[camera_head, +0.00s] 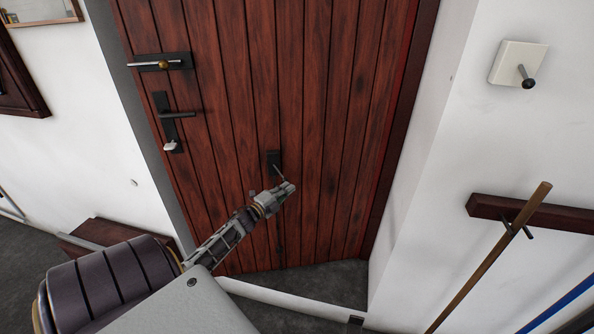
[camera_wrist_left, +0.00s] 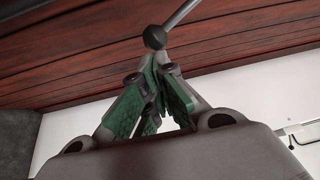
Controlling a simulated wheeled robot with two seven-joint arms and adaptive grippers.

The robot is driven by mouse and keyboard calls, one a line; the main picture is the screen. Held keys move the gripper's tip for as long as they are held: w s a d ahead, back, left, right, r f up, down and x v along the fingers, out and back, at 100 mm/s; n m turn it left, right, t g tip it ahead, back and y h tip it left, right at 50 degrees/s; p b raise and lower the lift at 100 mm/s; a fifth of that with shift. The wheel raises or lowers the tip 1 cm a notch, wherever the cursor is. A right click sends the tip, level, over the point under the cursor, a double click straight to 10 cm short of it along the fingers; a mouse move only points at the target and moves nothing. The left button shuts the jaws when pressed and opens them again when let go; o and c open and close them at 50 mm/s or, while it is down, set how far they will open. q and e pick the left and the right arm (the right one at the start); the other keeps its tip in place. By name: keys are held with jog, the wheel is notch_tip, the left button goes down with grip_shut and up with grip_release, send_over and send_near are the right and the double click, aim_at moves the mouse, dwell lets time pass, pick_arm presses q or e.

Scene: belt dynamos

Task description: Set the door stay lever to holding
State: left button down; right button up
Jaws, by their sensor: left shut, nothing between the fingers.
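The lever I take for the door stay lever (camera_head: 279,170) is a short rod on a small black plate (camera_head: 273,158), low on the reddish-brown plank door (camera_head: 225,100). In the left wrist view, the metal rod (camera_wrist_left: 181,15) ends in a dark ball knob (camera_wrist_left: 155,37). My left gripper (camera_head: 288,188) is shut and empty, just below the lever in the head view. In the left wrist view its green-padded fingertips (camera_wrist_left: 158,58) come together right by the ball knob; I cannot tell whether they touch it. My right gripper is not in view.
The door also has a latch with a brass knob (camera_head: 163,64) and a black handle (camera_head: 178,115). A white plate with a dark-knobbed lever (camera_head: 527,82) is on the right wall. Below it, a wooden rack (camera_head: 490,206) holds a long pole (camera_head: 495,248). A low bench (camera_head: 90,236) stands left.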

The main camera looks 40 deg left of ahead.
pick_arm(q)
jog(key=shift+s+a+p, duration=0.1)
jog(key=shift+s+p, duration=0.05)
jog(key=shift+p, duration=0.2)
dwell(0.6)
jog(key=shift+a+f+g, duration=0.1)
jog(key=shift+g, duration=0.2)
dwell(0.5)
